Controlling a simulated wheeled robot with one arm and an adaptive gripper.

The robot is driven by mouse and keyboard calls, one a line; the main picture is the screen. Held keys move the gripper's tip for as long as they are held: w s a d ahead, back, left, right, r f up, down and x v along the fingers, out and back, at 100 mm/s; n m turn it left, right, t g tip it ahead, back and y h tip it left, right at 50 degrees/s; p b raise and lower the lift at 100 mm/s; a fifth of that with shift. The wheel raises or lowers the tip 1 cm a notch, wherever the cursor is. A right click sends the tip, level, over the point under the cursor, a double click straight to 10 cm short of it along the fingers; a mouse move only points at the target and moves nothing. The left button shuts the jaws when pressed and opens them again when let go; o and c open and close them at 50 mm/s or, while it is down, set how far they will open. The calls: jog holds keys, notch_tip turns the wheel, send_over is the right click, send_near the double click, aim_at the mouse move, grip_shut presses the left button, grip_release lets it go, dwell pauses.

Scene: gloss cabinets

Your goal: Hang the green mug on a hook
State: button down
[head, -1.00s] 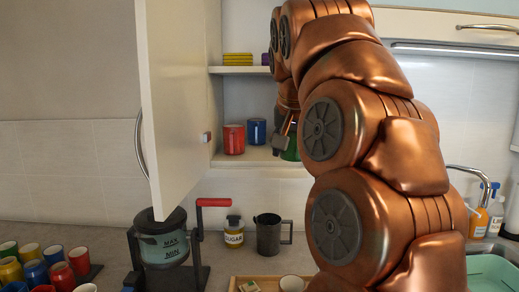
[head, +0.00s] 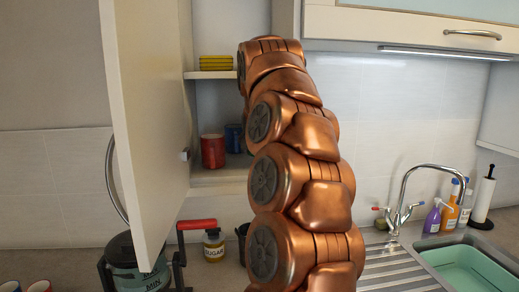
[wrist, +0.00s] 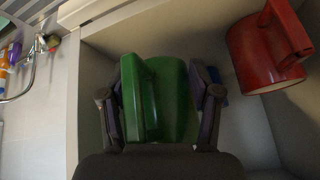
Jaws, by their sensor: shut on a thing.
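The green mug (wrist: 177,95) is in the wrist view, between the two fingers of my gripper (wrist: 160,105). The fingers are shut on its sides, and its handle faces the wrist camera. The mug is inside the open cabinet (head: 215,178), close to a side wall. No hook can be made out in either view.
A red mug (head: 212,151) and a blue mug (head: 233,138) stand on the cabinet shelf. The red mug also shows in the wrist view (wrist: 266,48). The open cabinet door (head: 145,120) stands left of my arm. A sink (head: 470,262) with a tap is at right.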

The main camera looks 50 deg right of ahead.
jog(key=d, duration=0.1)
jog(key=w+d+p, duration=0.1)
jog(key=w+d, duration=0.1)
jog(key=shift+w+d+f+p, duration=0.2)
jog(key=shift+w+d+p, duration=0.05)
jog(key=shift+d+p, duration=0.15)
jog(key=shift+f, duration=0.1)
jog(key=shift+f, duration=0.15)
jog(key=shift+f+p, duration=0.9)
jog(key=shift+f, duration=0.6)
jog(key=shift+f, duration=0.15)
jog(key=shift+c, duration=0.9)
grip_release()
jog(key=shift+r, duration=0.2)
jog(key=b+v, duration=0.3)
jog(key=v, duration=0.3)
jog(key=shift+s+a+r, duration=0.1)
jog(key=shift+r, duration=0.1)
jog(key=shift+b+v, duration=0.45)
jog(key=shift+v, duration=2.15)
